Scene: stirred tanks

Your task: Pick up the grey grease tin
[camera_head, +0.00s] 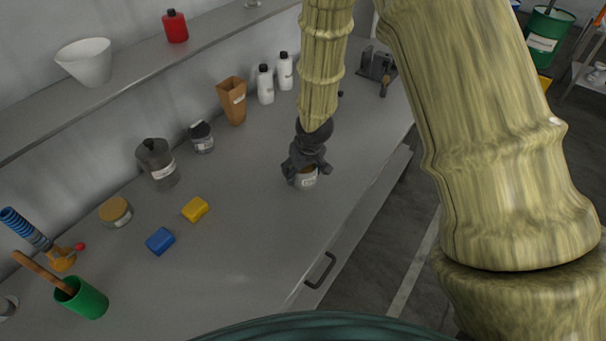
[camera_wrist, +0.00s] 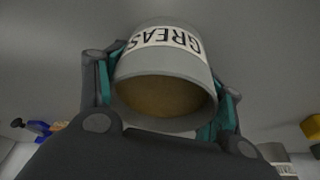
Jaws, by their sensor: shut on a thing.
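The grey grease tin (camera_head: 307,180) is a small round tin with a white label, over the right-hand part of the grey bench. In the wrist view the tin (camera_wrist: 165,75) fills the middle, its label reading "GREAS" upside down and its brown round face towards the camera. My gripper (camera_head: 306,168) comes down from above and is shut on the tin, with a finger on either side of it. The gripper's body hides part of the tin in the head view. I cannot tell whether the tin touches the bench top.
On the bench (camera_head: 245,225) stand a yellow block (camera_head: 195,209), a blue block (camera_head: 160,241), a brown-lidded jar (camera_head: 115,212), a dark jar (camera_head: 157,163), an orange-brown holder (camera_head: 232,101) and white bottles (camera_head: 265,84). A green cup (camera_head: 83,298) is at front left. Bare bench surrounds my gripper.

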